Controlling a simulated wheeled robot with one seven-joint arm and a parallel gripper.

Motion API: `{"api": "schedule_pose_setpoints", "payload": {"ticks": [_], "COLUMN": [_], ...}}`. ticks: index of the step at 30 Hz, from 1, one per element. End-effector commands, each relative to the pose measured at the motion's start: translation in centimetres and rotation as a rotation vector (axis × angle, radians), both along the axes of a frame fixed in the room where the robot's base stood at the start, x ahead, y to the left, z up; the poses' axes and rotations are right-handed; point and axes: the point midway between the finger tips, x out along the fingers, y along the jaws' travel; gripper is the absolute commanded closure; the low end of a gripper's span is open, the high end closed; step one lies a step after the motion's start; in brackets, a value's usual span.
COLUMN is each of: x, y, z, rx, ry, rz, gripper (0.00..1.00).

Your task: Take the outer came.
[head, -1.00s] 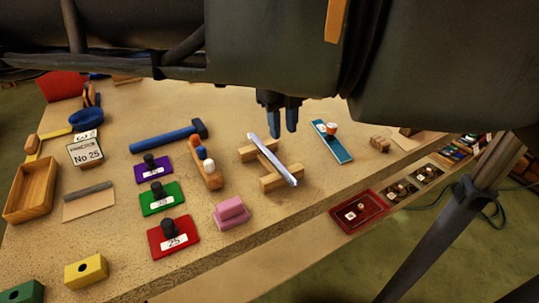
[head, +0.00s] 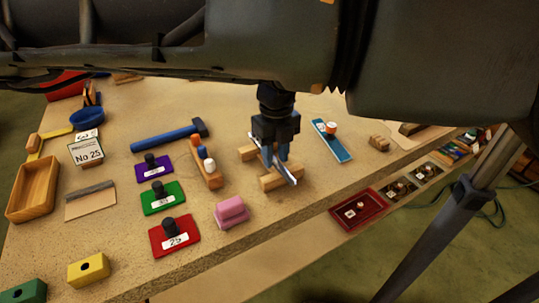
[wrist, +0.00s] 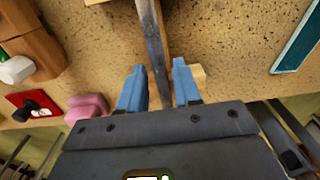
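The outer came, a thin silver-grey bar, (head: 288,175) lies across a small wooden stand (head: 271,184) on the workbench. My gripper (head: 275,157) has come down over the came, pointing downward, and hides its middle in the head view. In the wrist view the came (wrist: 154,48) runs lengthwise between the two blue fingers of my gripper (wrist: 159,84). The fingers are open, one on each side, with a visible gap to the bar. The exact height of the fingertips against the bar is hard to tell.
A peg rack (head: 207,165) and a pink block (head: 231,211) stand left of the stand. A blue strip with an orange-topped piece (head: 331,142) lies to its right. A blue hammer (head: 168,135) lies behind left. The bench's front edge is close.

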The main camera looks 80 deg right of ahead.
Motion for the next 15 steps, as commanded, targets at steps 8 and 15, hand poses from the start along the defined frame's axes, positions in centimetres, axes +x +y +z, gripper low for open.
{"api": "schedule_pose_setpoints", "payload": {"ticks": [8, 15], "x": [-0.01, -0.01], "y": [0.02, 0.02], "z": [0.03, 0.04], "rx": [0.0, 0.0], "ry": [0.0, 0.0], "rz": [0.0, 0.0], "gripper": [0.87, 1.0]}}
